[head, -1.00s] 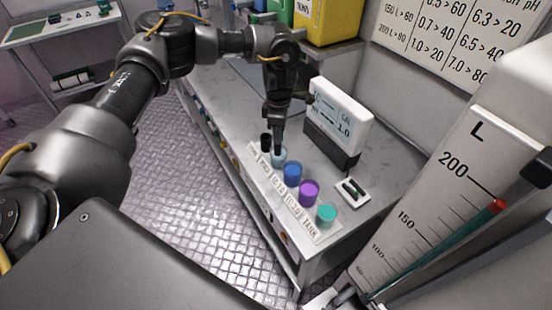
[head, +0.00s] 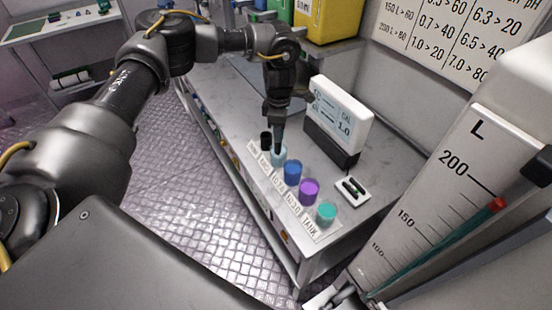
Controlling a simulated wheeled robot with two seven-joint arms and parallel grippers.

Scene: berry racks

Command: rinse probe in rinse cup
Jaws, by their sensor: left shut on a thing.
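My left gripper (head: 277,128) points down over the row of cups on the bench and is shut on the probe (head: 279,148), of which only a dark part shows below the fingers. The probe's lower end is at the pale blue rinse cup (head: 279,159); it looks to be inside the rim, but its tip is hidden. A black holder (head: 266,140) stands just left of this cup. A white meter (head: 341,115) with a screen reading "CAL" and "1.0" stands behind. My right gripper is not clearly in view.
Blue (head: 292,172), purple (head: 309,191) and teal (head: 326,213) cups stand close by in a row, with labels in front. A large "L" gauge board (head: 440,190) fills the right side. Bare bench lies behind the gripper.

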